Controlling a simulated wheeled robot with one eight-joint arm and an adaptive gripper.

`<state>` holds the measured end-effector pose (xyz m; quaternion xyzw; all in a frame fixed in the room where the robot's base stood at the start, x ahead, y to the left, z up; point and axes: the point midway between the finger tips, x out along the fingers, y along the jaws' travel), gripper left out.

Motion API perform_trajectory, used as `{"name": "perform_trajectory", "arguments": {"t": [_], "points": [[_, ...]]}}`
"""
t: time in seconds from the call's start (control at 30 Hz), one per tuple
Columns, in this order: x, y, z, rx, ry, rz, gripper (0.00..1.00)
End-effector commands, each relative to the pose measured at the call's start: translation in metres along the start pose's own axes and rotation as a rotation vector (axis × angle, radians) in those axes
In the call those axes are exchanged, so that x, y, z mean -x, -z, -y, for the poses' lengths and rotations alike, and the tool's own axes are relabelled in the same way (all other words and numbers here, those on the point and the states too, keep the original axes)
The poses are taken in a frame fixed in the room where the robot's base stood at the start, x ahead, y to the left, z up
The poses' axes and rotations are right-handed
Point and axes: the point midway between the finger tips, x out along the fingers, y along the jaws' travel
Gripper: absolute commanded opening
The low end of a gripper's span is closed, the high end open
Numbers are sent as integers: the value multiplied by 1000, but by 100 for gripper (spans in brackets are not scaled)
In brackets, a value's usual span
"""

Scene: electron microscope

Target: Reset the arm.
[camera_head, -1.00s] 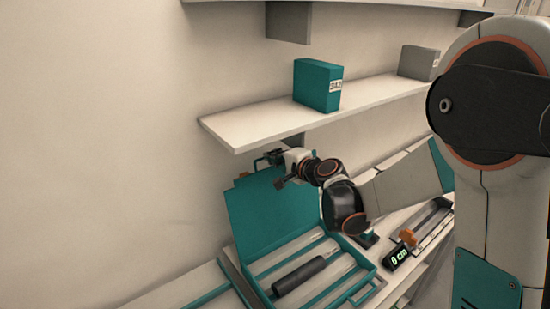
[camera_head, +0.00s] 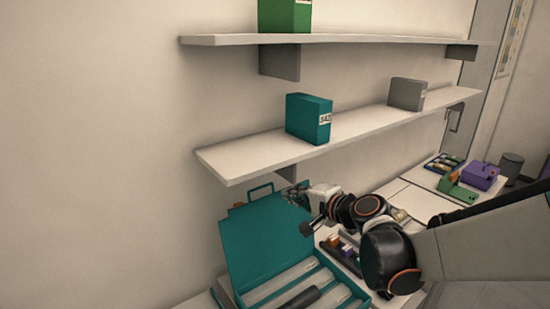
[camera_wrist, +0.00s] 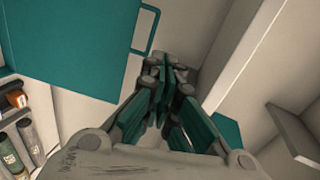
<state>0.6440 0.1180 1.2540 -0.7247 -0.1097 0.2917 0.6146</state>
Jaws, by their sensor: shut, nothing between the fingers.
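My gripper shows in the wrist view (camera_wrist: 163,85) with its teal-padded fingers closed together and nothing between them. In the head view my gripper (camera_head: 291,196) is small and partly blends with the case behind it, near the upper right of an open teal case (camera_head: 262,240). The case's raised lid and loop handle also show in the wrist view (camera_wrist: 80,60), beyond and left of the fingers. A dark cylinder (camera_head: 300,300) lies in the case, cut off by the bottom edge of the head view.
Above are a shelf (camera_head: 270,160) with a teal box (camera_head: 309,119) and a grey box (camera_head: 407,94), and a higher shelf with a green box (camera_head: 285,15). Racked vials (camera_wrist: 25,145) are at left in the wrist view. A purple device (camera_head: 481,176) stands on the far bench.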

Motion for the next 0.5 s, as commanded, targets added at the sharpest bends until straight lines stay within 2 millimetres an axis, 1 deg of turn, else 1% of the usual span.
{"name": "perform_trajectory", "arguments": {"t": [0.1, 0.27, 0.47, 0.5], "points": [[21, -15, -14, 121, -74, 11, 0], [57, -33, -38, 313, -199, 30, 0], [107, -51, -76, 543, -361, 60, 0], [118, -54, -85, 587, -396, 67, 0]]}}
